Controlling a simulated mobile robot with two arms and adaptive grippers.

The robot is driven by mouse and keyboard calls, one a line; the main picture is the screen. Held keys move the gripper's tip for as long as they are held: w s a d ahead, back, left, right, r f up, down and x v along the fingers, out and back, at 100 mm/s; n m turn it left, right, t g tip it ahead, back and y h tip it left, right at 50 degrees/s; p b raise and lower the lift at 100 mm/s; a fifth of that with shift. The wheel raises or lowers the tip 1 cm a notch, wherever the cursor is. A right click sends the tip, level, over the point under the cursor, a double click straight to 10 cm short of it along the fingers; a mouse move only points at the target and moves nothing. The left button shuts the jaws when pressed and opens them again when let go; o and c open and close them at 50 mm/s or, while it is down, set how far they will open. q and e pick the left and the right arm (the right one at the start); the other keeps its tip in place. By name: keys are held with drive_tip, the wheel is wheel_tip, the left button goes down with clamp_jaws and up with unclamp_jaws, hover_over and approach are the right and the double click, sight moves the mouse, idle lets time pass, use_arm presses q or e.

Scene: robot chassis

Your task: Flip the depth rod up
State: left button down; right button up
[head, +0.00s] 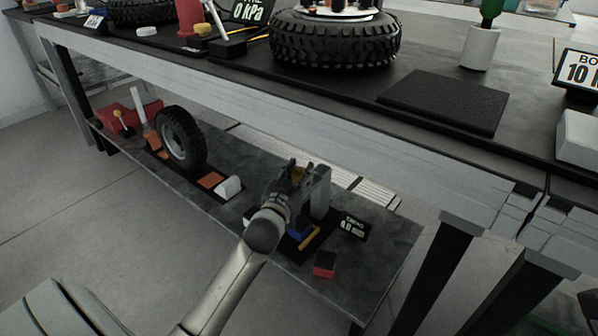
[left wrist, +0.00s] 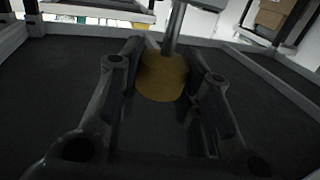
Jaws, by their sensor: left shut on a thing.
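The depth gauge stands on the lower shelf in the head view. It has a grey upright post (head: 320,192), a blue and yellow part (head: 303,238) low down, and a small dark display (head: 353,226) beside it. My left gripper (head: 297,171) is at the upper part of the gauge, just left of the post, and hides part of it. In the left wrist view, a yellow cylindrical knob (left wrist: 162,77) sits between the fingers of my left gripper (left wrist: 163,68), which is shut on it. A thin grey rod (left wrist: 174,30) runs from the knob to the picture's top. My right gripper is not in view.
The workbench top (head: 180,55) overhangs the lower shelf (head: 385,265) behind my gripper. A red and black block (head: 325,264) lies in front of the gauge. A small tyre (head: 181,137) and a white block (head: 228,187) stand to the left. The shelf's front right is clear.

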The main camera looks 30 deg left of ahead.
use_arm(q)
drive_tip(key=shift+r, duration=0.3)
drive_tip(key=c, duration=1.1)
unclamp_jaws()
drive_tip(key=shift+o, duration=0.5)
drive_tip(key=shift+f, duration=0.1)
drive_tip(key=v, duration=1.2)
